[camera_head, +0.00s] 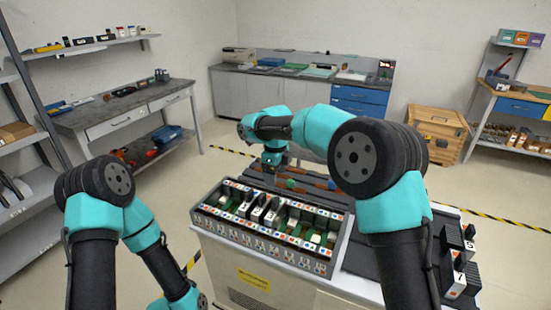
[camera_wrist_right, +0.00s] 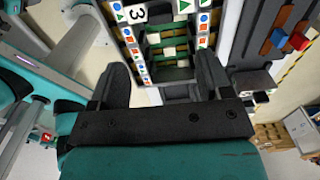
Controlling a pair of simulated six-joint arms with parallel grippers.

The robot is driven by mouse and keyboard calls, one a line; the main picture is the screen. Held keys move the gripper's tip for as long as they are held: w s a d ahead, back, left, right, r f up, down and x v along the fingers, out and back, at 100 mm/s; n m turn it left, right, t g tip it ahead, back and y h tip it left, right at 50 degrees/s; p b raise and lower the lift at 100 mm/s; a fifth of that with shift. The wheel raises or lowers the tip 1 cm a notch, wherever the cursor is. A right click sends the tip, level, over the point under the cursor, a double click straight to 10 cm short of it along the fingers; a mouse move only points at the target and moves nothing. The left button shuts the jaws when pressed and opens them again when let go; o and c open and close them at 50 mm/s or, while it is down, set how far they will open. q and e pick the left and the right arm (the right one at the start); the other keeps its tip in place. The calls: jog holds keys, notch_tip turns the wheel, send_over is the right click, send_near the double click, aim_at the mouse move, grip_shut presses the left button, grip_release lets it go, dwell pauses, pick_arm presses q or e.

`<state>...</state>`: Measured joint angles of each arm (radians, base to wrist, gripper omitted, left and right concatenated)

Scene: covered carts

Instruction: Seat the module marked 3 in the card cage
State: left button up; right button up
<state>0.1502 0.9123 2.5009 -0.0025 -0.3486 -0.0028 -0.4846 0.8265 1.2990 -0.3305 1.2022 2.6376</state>
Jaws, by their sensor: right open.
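The card cage (camera_head: 345,240) stands on the cart, a long open box with coloured symbols along its rails and several black-handled white modules inside. In the right wrist view the cage (camera_wrist_right: 203,42) shows green and white slots. A white face marked 3 (camera_wrist_right: 137,13) is at the top; I cannot tell whether it is seated. My right gripper (camera_head: 273,166) is beyond the cage's far side, small and partly hidden. In its wrist view the right gripper (camera_wrist_right: 163,70) is open, with nothing between its fingers. My left arm runs off the bottom edge; its gripper is out of view.
Black-and-white modules (camera_head: 458,280) stand at the cart's right end, beside my right arm. Dark strips with coloured items (camera_head: 310,187) lie behind the cage. Benches and a wooden crate (camera_head: 436,132) stand farther off, with open floor between.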

notch_tip(320, 180, up, 6)
jog(key=shift+f, duration=0.15)
dwell(0.6)
